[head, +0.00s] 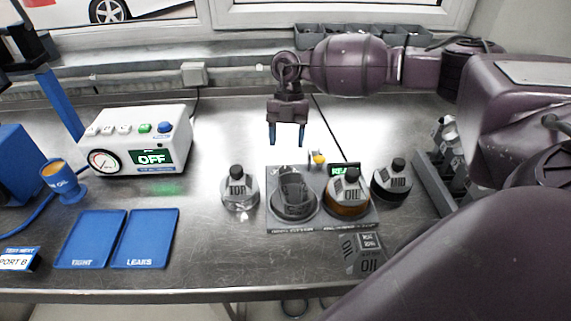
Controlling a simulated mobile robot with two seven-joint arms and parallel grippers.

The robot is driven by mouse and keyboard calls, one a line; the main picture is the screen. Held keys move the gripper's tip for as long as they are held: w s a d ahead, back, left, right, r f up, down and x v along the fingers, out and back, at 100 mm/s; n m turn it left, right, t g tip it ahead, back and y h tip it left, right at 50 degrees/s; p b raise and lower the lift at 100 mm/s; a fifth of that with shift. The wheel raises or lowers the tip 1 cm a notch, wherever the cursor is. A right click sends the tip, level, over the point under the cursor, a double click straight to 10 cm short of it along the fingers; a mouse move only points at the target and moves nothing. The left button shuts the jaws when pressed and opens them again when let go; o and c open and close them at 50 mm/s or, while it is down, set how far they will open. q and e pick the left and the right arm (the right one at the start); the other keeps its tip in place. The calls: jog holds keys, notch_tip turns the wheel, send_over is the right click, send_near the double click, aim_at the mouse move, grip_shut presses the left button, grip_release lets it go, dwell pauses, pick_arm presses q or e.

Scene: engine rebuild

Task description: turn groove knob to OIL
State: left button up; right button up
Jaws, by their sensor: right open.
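A dark grey knob (294,192) with a raised grip sits at the left of a grey panel base (285,227); it looks like the groove knob. Its pointer setting is too small to read. My right gripper (286,135) is open and empty, its blue fingertips pointing down. It hangs above and behind the dark knob, apart from it. A black-topped piece with an amber ring (346,192) sits on the panel's right side, in front of a partly hidden green display (336,168). A tag marked OIL (363,255) lies in front. My left gripper is not in view.
A white tester (137,140) reads OFF. Blue trays (146,238) lie front left. A dark rack (437,185) stands right. My right arm crosses the right side.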

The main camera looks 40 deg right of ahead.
aim_at(285, 169)
jog(key=x, duration=0.5)
jog(key=shift+s+f, duration=0.1)
jog(key=shift+f, duration=0.3)
jog(key=shift+s+a+f, duration=0.15)
jog(key=shift+a+f, duration=0.05)
jog(key=shift+f, duration=0.45)
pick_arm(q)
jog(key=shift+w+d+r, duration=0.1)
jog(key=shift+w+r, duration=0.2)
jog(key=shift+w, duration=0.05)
pick_arm(e)
jog(key=shift+s+f, duration=0.1)
jog(key=shift+f, duration=0.15)
jog(key=shift+c, duration=0.2)
jog(key=c, duration=0.9)
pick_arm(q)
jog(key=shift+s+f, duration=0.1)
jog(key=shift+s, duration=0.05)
